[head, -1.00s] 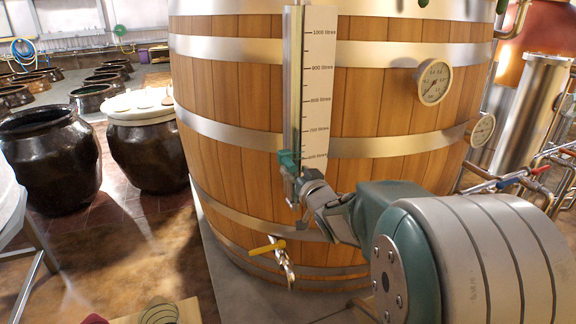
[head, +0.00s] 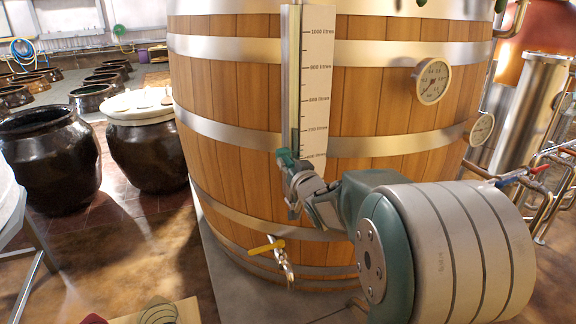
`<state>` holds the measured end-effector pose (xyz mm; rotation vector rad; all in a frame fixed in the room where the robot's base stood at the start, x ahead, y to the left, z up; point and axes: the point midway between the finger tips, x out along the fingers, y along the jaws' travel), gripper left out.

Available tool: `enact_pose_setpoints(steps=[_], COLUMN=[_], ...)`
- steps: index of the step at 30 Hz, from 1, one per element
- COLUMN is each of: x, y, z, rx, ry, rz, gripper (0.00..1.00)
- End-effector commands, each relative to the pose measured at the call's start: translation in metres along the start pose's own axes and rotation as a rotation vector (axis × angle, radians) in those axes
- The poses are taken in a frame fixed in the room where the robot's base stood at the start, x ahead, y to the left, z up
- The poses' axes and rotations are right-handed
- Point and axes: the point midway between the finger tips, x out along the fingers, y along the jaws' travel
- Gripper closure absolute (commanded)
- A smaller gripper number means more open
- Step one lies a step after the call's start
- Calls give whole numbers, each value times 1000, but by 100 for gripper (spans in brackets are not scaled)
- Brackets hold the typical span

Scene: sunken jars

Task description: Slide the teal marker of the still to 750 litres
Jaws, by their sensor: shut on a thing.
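The still is a large wooden barrel (head: 390,110) with steel bands. A white scale (head: 317,75) with litre marks runs down its front, beside a metal rail (head: 290,70). The readable labels run from 1000 at the top down to about 700. The teal marker (head: 284,157) sits low on the rail, below the 700 mark. My gripper (head: 293,170) is shut on the marker and partly hides it. The gripper and arm also cover the scale's bottom end, so the exact reading is hard to tell.
A yellow-handled tap (head: 267,247) is below the gripper. A round dial (head: 434,82) and a second dial (head: 482,129) are on the right of the barrel. Dark jars (head: 50,165) stand at the left. Pipes (head: 550,180) run at the far right.

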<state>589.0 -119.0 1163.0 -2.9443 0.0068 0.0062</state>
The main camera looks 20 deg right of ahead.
Motion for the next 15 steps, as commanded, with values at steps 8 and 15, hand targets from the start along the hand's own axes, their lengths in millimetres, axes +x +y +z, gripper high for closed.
enact_pose_setpoints(steps=[8,15], x=[0,0], y=[-14,-20], z=[-68,-96], rx=[-6,-2], ry=[12,7], rz=[-4,-2], gripper=[100,100])
